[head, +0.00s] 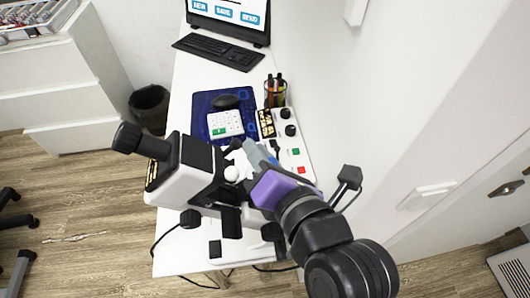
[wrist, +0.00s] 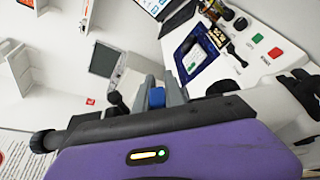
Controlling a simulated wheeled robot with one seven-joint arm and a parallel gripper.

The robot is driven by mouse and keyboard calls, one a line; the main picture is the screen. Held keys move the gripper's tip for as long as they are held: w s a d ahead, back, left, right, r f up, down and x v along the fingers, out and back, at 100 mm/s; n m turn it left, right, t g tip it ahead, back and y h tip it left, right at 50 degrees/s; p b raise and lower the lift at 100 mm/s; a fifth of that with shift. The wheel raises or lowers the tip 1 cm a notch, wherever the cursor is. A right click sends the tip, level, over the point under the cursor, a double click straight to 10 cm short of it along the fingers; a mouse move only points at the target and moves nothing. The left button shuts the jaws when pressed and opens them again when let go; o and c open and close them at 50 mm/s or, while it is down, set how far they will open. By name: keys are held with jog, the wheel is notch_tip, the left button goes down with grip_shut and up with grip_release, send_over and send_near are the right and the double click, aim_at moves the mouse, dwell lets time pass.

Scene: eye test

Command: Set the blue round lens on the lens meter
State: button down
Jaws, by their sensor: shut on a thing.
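The lens meter (head: 200,158) is a white device with a black eyepiece tube, standing at the near part of the desk in the head view. My gripper (head: 248,150) is just right of its upper body, close over it; I cannot tell whether they touch. In the wrist view my gripper (wrist: 161,92) has its grey fingers closed around a small blue thing, the blue round lens (wrist: 157,99). Only part of the lens shows between the fingers.
The wall bounds the right side.

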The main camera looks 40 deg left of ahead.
jog(key=shift+s+a+f+b, duration=0.25)
jog(key=shift+s+f+b, duration=0.1)
jog(key=shift+f, duration=0.1)
jog(key=shift+s+a+f+b, duration=0.2)
jog(key=shift+f+b, duration=0.2)
jog(key=shift+f, duration=0.1)
jog(key=shift+s+a+f+b, duration=0.25)
jog(key=shift+s+f+b, duration=0.1)
jog(key=shift+f, duration=0.1)
